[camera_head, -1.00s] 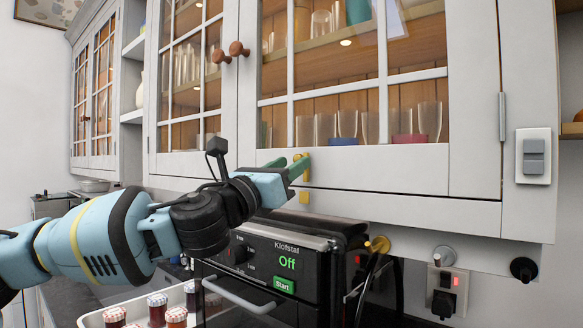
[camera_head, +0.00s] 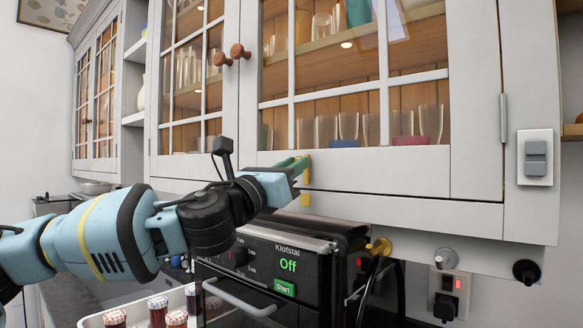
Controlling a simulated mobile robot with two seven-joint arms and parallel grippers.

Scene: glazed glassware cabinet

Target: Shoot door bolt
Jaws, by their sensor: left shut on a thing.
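The brass-yellow door bolt (camera_head: 306,182) is on the lower rail of the right glazed cabinet door (camera_head: 385,167), near its left end. A yellow strip shows from just beside my fingertips down to the cabinet's bottom edge, with no clear gap in it. My left gripper (camera_head: 301,166) reaches in from the left and is shut on the bolt. Its green fingers and blue body hide the bolt's knob and upper part. The door looks closed against its frame. My right gripper is not in view.
A black oven (camera_head: 275,275) stands below the cabinet, close under my left arm. A tray (camera_head: 92,320) with several lidded jars is at the lower left. Two round wooden knobs (camera_head: 237,51) sit above. A switch (camera_head: 535,157) is at the right.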

